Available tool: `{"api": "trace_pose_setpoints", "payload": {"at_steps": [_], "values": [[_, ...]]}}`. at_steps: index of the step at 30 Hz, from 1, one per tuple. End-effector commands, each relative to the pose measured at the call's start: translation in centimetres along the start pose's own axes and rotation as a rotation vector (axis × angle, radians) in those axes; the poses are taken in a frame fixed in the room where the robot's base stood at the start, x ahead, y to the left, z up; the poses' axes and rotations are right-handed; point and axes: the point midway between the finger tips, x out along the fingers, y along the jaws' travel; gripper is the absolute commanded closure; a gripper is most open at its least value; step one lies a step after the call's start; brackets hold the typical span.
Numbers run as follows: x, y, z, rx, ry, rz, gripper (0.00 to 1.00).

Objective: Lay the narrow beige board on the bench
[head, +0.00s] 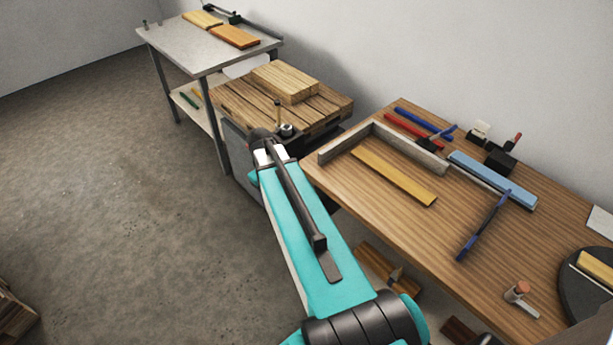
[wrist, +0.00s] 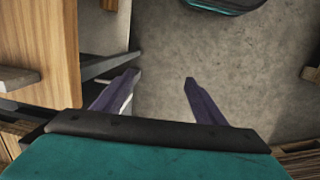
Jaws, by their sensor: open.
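A narrow yellowish-beige board (head: 395,175) lies flat on the wooden bench (head: 480,225), inside the corner of a grey L-shaped fence (head: 385,135). Another short beige board (head: 597,268) lies on a dark round plate at the right edge, partly cut off. I cannot tell for sure which is the task's board. My gripper (wrist: 162,78) is open in the wrist view, with two dark fingers apart and nothing between them. Bare floor shows behind the fingers. My teal arm shows in the head view; the gripper itself cannot be made out there.
Clamps and a blue block (head: 490,178) lie along the bench's back. A blue bar clamp (head: 485,225) lies across its middle. A pallet (head: 325,110) bears beige boards (head: 285,82). A grey table (head: 190,50) holds yellow and orange boards.

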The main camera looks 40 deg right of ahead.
Motion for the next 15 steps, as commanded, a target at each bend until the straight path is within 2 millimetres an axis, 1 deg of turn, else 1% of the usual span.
{"api": "trace_pose_setpoints", "payload": {"at_steps": [1, 5, 6, 8, 9, 11, 12, 14, 15], "values": [[0.8, -2.3, 0.0, -0.004, 0.006, -0.007, 0.35], [2.8, -7.5, -0.3, 0.006, 0.022, -0.026, 0.35], [3.6, -9.1, -0.1, 0.010, 0.023, -0.033, 0.35], [5.0, -11.6, 0.2, 0.015, 0.022, -0.043, 0.35], [6.1, -13.1, 0.6, 0.019, 0.019, -0.051, 0.35], [7.7, -15.2, 1.4, 0.025, 0.010, -0.061, 0.35], [8.9, -16.3, 1.9, 0.029, 0.001, -0.066, 0.35], [10.6, -17.8, 2.8, 0.032, -0.014, -0.073, 0.35], [11.7, -18.6, 3.5, 0.035, -0.026, -0.078, 0.35]]}}
